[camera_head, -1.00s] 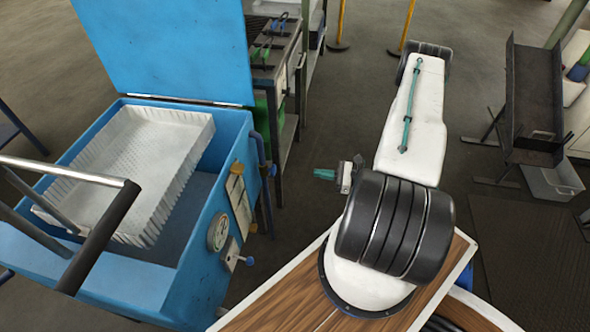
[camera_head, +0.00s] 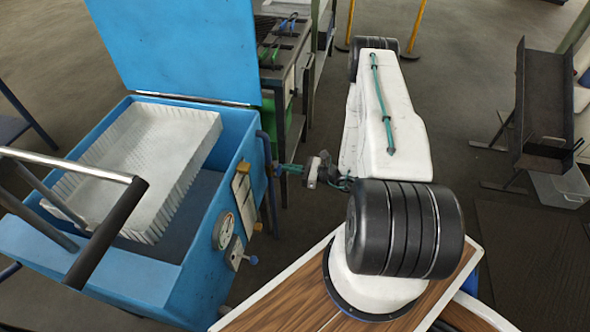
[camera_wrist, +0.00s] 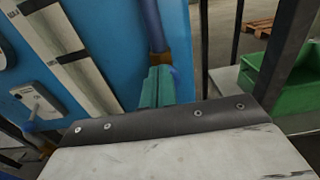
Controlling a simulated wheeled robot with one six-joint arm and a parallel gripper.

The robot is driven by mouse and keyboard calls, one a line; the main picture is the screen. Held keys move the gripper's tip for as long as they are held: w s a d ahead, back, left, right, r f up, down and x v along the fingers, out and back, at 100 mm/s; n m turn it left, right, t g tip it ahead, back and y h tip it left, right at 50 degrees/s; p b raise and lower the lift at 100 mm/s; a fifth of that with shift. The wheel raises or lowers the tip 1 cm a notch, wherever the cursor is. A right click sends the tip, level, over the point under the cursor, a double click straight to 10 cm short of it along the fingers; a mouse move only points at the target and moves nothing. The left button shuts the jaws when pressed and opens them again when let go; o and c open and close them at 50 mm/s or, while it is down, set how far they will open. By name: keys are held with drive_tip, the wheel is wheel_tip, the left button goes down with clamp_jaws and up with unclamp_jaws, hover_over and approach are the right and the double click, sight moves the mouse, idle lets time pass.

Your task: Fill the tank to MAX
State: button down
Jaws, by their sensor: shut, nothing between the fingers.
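The blue tank (camera_head: 190,265) stands at left with its lid open. A pale ribbed basket (camera_head: 150,150) sits tilted inside, above a dark blue interior where I cannot tell the liquid level. The tank's right side carries a pale level plate (camera_head: 244,203), a round gauge (camera_head: 223,231) and a blue-knobbed valve (camera_head: 238,254). A blue pipe (camera_head: 268,165) runs down that side. My gripper (camera_head: 288,168), with teal fingers, is shut and empty beside the pipe. In the wrist view the fingers (camera_wrist: 157,88) overlap the pipe (camera_wrist: 152,22); contact cannot be told. The level plate (camera_wrist: 70,60) shows left of them.
A tool bench (camera_head: 285,65) with tongs stands behind the tank, and a green bin (camera_wrist: 285,75) is at right in the wrist view. A dark metal chute (camera_head: 543,105) stands at far right. A rail (camera_head: 105,235) crosses the left front.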

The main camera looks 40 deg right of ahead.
drive_tip(key=shift+x, duration=0.9)
drive_tip(key=shift+a, duration=0.1)
drive_tip(key=shift+w+r, duration=0.15)
drive_tip(key=shift+w, duration=0.05)
idle(6.8)
